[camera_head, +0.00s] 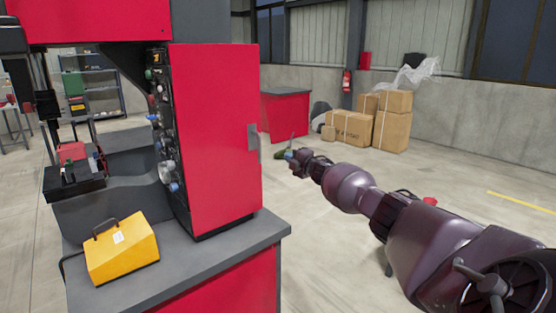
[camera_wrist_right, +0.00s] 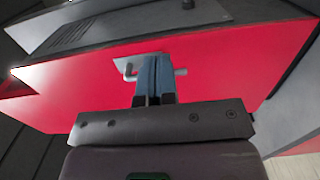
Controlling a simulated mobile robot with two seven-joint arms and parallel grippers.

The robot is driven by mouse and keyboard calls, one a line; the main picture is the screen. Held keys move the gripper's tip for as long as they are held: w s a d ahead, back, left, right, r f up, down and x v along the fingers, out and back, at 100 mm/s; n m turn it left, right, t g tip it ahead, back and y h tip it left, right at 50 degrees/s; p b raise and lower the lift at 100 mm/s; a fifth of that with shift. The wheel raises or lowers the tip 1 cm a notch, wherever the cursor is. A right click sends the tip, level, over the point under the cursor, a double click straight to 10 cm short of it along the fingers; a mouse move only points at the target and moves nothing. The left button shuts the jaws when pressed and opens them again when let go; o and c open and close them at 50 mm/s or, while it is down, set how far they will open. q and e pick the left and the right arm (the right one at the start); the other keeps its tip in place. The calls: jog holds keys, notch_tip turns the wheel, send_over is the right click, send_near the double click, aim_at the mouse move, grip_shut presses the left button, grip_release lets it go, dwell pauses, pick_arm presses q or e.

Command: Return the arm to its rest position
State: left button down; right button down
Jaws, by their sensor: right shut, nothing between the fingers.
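My right arm comes in from the right in the head view and reaches toward the red machine cabinet. My right gripper (camera_head: 289,154) is small there, to the right of the red cabinet door (camera_head: 215,130) and its grey handle (camera_head: 253,137). In the right wrist view my two blue-grey fingers (camera_wrist_right: 155,72) are shut together with nothing between them. Behind them are a red panel (camera_wrist_right: 80,85) and a metal handle plate (camera_wrist_right: 128,66), partly hidden by the fingers. I cannot tell if the fingertips touch the handle. My left gripper is not in view.
A yellow box (camera_head: 122,250) sits on the grey machine ledge (camera_head: 235,245). Cardboard boxes (camera_head: 392,130), a red cabinet (camera_head: 286,115) and a fire extinguisher (camera_head: 347,82) stand at the back. The floor around my right arm is mostly open.

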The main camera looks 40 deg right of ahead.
jog(key=shift+s+d+r+b, duration=0.1)
jog(key=shift+s+d+b, duration=0.1)
jog(key=shift+s+d, duration=0.7)
jog(key=shift+s+d+r+b, duration=0.15)
jog(key=shift+s+d, duration=0.45)
jog(key=shift+d, duration=0.45)
jog(key=shift+d+f, duration=0.1)
